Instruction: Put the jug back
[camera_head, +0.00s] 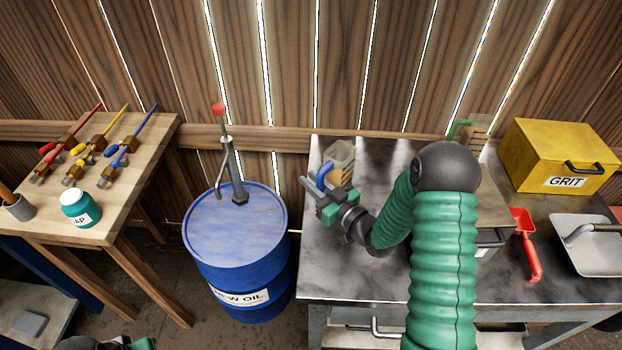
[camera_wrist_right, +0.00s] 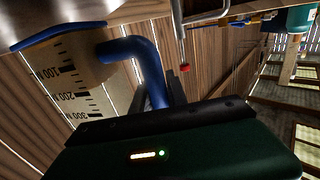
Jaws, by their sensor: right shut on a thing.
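The jug (camera_head: 343,153) is beige and see-through with a blue handle, at the back left of the metal bench. In the right wrist view the jug (camera_wrist_right: 75,80) shows black measuring marks, a blue rim and the blue handle (camera_wrist_right: 140,55). My right gripper (camera_head: 322,178) is shut on this handle. I cannot tell whether the jug's base touches the bench. A similar jug with a green handle (camera_head: 478,127) stands further right at the back, partly behind my right arm. A small part of my left arm shows at the bottom left edge; its gripper's fingers (camera_head: 118,343) are unclear.
The metal bench (camera_head: 330,270) has bare room at its front left. A yellow GRIT box (camera_head: 545,150), red scoop (camera_head: 526,245) and grey pan (camera_head: 590,255) are on the right. A blue oil drum (camera_head: 235,240) with a pump stands left, beside a wooden table (camera_head: 120,185).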

